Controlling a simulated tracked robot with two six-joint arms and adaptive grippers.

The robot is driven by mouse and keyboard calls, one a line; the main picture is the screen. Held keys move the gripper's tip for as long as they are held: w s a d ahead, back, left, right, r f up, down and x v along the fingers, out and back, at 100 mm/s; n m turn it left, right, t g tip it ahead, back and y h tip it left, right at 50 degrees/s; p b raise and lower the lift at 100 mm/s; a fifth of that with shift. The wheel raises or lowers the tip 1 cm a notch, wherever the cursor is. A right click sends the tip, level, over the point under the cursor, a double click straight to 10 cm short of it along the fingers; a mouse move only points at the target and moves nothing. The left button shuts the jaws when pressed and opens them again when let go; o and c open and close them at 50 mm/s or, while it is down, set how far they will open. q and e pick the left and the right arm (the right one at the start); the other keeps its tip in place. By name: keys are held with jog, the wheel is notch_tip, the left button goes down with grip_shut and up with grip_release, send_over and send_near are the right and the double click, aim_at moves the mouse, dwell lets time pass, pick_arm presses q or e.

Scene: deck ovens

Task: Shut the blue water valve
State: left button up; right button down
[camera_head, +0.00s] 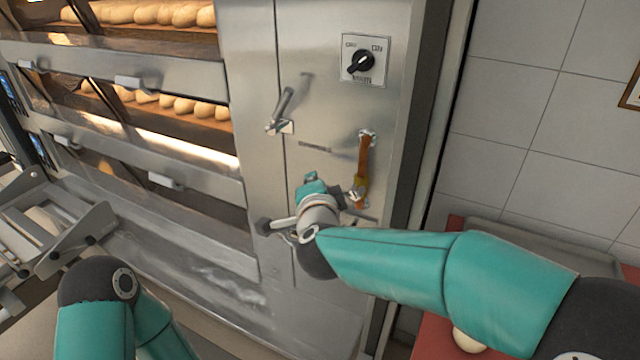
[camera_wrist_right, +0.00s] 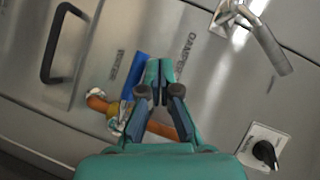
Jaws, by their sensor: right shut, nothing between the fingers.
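The blue valve handle (camera_wrist_right: 138,73) shows in the right wrist view beside the word WATER. It sits roughly across an orange pipe (camera_wrist_right: 158,129) with a yellow valve body (camera_wrist_right: 113,109). In the head view the orange pipe (camera_head: 364,157) and yellow body (camera_head: 360,183) show on the steel front; the handle is hidden by my gripper. My right gripper (camera_head: 310,187) is at the panel, left of the valve body. In the wrist view its fingers (camera_wrist_right: 160,90) are shut and empty, just right of the blue handle; I cannot tell if they touch. My left gripper is out of view.
A damper lever (camera_head: 282,108) stands out above my right gripper. A rotary switch (camera_head: 361,62) is above the pipe. A dark handle (camera_wrist_right: 55,55) is on the panel below. Oven decks with bread (camera_head: 165,101) are at the left, tiled wall (camera_head: 540,120) at the right.

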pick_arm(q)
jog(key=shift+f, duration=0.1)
pick_arm(e)
jog(key=shift+f, duration=0.1)
dwell(0.4)
jog(key=shift+a, duration=0.1)
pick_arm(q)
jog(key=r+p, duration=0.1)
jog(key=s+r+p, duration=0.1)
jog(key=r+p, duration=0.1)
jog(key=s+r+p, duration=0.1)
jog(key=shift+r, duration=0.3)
pick_arm(e)
jog(key=s+a+r, duration=0.3)
jog(key=s+r, duration=0.2)
jog(key=s, duration=0.2)
jog(key=shift+s+r, duration=0.2)
jog(key=shift+s, duration=0.15)
